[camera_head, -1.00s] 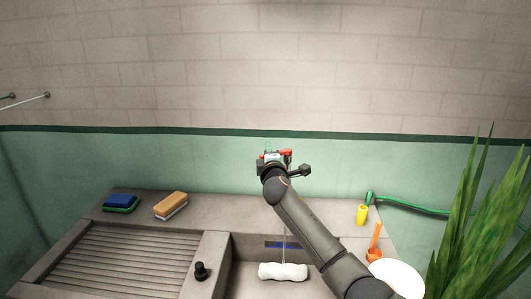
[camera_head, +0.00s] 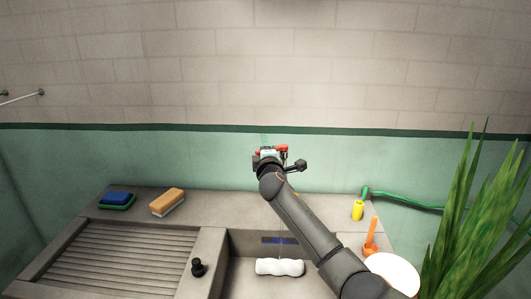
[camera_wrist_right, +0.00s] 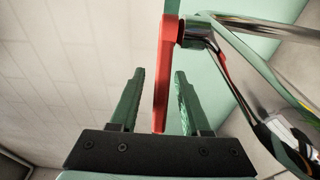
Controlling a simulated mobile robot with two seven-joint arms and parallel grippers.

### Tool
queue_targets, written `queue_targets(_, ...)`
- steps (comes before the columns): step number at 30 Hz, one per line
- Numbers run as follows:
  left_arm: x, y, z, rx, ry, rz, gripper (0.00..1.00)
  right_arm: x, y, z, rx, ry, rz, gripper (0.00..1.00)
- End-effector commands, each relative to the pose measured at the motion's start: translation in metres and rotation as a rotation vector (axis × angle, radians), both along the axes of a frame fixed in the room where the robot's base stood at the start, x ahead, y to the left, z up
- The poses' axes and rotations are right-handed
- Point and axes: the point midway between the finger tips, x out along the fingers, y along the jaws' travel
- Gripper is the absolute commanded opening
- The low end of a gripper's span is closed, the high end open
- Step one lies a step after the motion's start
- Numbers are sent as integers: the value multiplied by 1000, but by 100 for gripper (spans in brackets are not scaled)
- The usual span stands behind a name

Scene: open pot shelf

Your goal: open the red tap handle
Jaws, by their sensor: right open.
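The red tap handle (camera_wrist_right: 165,70) is a long, flat lever in the right wrist view, joined at its upper end to the chrome tap (camera_wrist_right: 195,32). My right gripper (camera_wrist_right: 158,74) is open, with its green fingers on either side of the lever in that view. The lever appears nearer the right finger; I cannot tell whether they touch. In the head view a bit of the red handle (camera_head: 283,149) shows beside my right gripper (camera_head: 268,151), which hides most of the tap. My left gripper is not in view.
A white roll (camera_head: 280,267) lies in the sink. A sponge (camera_head: 168,201), a blue-and-green item (camera_head: 118,200) and a black knob (camera_head: 197,267) are left.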

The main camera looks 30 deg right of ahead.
Motion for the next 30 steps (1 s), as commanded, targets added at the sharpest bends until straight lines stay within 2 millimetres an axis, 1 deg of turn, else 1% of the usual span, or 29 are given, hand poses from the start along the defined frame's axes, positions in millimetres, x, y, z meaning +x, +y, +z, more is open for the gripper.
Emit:
queue_targets(5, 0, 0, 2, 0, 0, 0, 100, -11, 3, 0, -1, -1, -1, 47)
queue_targets(8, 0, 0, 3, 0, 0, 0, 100, -22, 8, 0, -1, 0, 1, 47)
queue_targets(24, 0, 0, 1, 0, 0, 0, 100, -93, 34, -1, 0, 0, 2, 47)
queue_targets(30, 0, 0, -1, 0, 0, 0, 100, -111, 41, -1, -1, 1, 0, 47)
